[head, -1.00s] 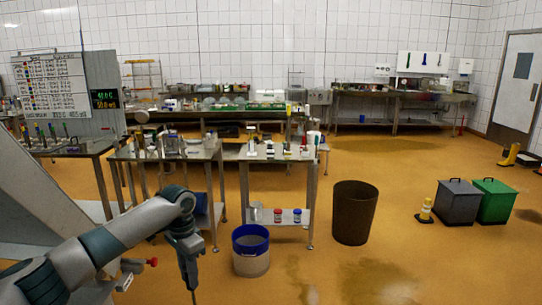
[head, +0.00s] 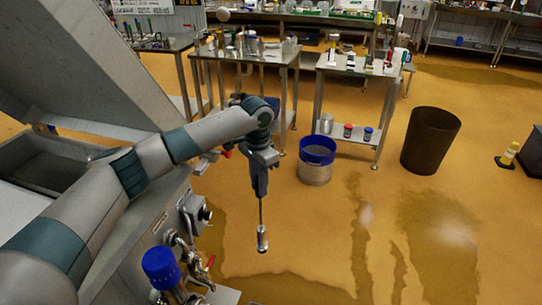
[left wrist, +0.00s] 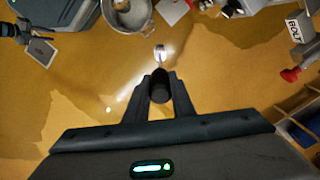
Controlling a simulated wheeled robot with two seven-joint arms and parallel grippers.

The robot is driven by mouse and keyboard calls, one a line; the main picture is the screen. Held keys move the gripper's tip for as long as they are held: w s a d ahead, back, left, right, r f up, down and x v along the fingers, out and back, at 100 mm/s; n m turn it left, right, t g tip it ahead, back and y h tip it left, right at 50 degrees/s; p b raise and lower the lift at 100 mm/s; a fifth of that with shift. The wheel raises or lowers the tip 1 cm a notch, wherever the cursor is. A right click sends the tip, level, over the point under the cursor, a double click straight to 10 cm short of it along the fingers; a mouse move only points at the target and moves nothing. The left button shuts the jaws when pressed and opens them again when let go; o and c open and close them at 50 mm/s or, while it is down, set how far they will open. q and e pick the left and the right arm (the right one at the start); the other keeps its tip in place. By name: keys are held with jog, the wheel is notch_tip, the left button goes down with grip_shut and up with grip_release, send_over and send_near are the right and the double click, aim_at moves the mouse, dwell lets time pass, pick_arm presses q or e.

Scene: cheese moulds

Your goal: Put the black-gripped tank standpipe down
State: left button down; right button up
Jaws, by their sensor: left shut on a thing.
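My left gripper (head: 260,190) is shut on the tank standpipe and holds it in the air over the floor. The standpipe (head: 262,236) hangs upright below the jaws as a thin rod with a shiny metal cylinder at its lower end. In the left wrist view its black grip (left wrist: 160,88) sits between the two fingers of the gripper (left wrist: 159,80). The metal end (left wrist: 160,54) shows beyond the grip, above the wet floor. The upper part of the grip is hidden by the jaws in the head view. My right gripper is not in view.
A steel tank (head: 60,143) with a raised lid stands at the left, with a blue-topped fitting (head: 160,268) and valves. A blue-rimmed bucket (head: 316,172), a brown bin (head: 431,142) and steel tables (head: 362,70) stand beyond. Open wet floor lies at the front right.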

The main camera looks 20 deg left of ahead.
pick_arm(q)
jog(key=s+d+f+n, duration=0.1)
jog(key=s+f+n, duration=0.2)
jog(key=s, duration=1.1)
jog(key=s+d+f+n, duration=0.1)
jog(key=s+f+n, duration=0.3)
jog(key=s, duration=1)
jog(key=shift+s+f, duration=0.3)
jog(key=shift+f, duration=0.45)
